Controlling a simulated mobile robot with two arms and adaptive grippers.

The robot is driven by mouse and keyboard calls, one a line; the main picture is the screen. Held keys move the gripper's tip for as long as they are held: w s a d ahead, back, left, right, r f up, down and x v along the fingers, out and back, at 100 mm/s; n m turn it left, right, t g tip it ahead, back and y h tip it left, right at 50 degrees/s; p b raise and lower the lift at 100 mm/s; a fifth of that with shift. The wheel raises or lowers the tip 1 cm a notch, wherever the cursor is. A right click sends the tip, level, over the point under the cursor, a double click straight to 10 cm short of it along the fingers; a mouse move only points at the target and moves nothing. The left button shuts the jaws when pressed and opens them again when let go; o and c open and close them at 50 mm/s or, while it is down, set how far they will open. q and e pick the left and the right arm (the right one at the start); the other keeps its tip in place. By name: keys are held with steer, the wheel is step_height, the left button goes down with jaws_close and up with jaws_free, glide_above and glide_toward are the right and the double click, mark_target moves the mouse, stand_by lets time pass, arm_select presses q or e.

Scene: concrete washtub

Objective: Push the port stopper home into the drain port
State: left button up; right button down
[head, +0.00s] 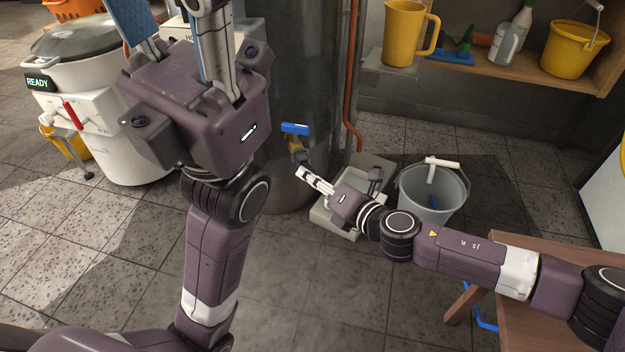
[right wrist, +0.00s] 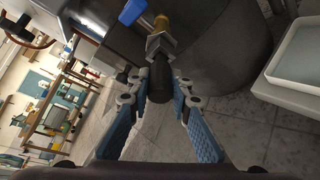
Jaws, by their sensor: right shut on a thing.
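A valve with a blue lever (head: 295,128) and a brass body (head: 297,146) sticks out low on the grey metal tank. In the right wrist view its blue lever (right wrist: 132,12) is at the top, above a grey hexagonal outlet (right wrist: 160,45). A short black cylinder, which looks like the port stopper (right wrist: 160,82), lies in line below the outlet; whether it sits inside cannot be told. My right gripper (head: 302,174) is shut on it, its fingers (right wrist: 158,92) on either side. My left gripper (head: 165,15) is raised at upper left, fingers spread, tips cut off.
A wooden bench (head: 540,320) is at lower right. A white READY machine (head: 125,140) stands left. A shelf (head: 500,70) is behind.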

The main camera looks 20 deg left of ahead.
steer(key=shift+w+a+r, duration=0.1)
steer(key=shift+w+a, duration=0.3)
steer(key=shift+w, duration=0.2)
steer(key=c, duration=1.7)
jaws_free()
steer(key=v, duration=1.2)
steer(key=shift+s, duration=0.1)
